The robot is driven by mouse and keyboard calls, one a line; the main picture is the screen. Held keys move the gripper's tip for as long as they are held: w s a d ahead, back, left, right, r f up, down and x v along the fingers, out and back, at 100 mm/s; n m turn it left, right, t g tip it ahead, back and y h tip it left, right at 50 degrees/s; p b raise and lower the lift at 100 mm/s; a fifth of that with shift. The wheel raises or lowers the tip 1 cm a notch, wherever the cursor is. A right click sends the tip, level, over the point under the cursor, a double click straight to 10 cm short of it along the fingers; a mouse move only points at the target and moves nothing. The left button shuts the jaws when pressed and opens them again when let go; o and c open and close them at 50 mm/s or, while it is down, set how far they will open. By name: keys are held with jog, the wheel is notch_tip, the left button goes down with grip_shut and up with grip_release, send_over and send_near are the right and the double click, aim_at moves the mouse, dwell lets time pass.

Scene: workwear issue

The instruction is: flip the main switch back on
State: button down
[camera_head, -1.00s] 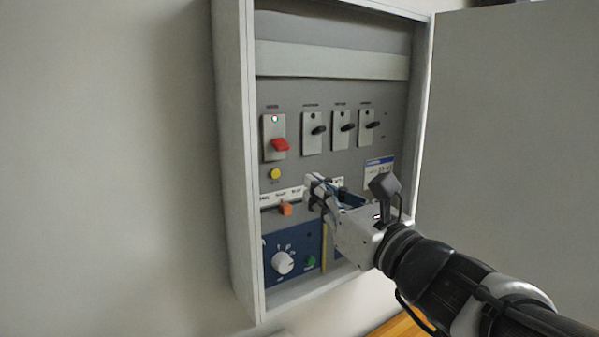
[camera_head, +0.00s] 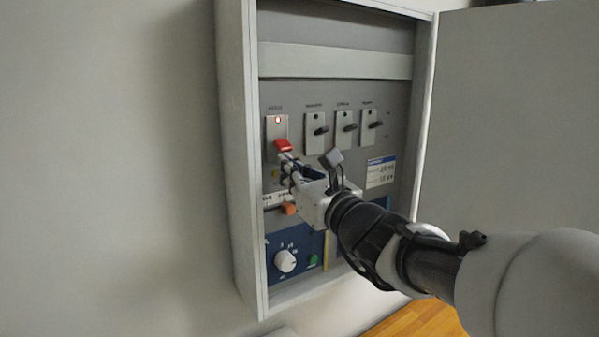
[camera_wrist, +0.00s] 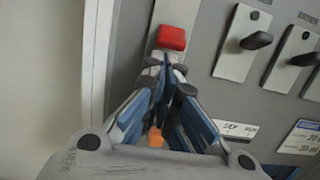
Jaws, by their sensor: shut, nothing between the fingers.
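In the wrist view the red lever (camera_wrist: 171,38) sits right above the shut fingertips (camera_wrist: 165,60). I cannot tell whether they touch it. The lower part of the plate is hidden by the fingers.
Three black-levered switches (camera_head: 320,130) stand to the right. Below are an orange knob (camera_head: 289,208), a white dial (camera_head: 286,261) and a green button (camera_head: 312,261). The cabinet's left wall (camera_head: 239,150) is close to my gripper. The open door (camera_head: 520,120) is at right.

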jog(key=shift+r+p, duration=0.1)
jog(key=shift+p, duration=0.2)
jog(key=shift+s+d+r+p, duration=0.1)
jog(key=shift+s+p, duration=0.05)
jog(key=shift+p, duration=0.5)
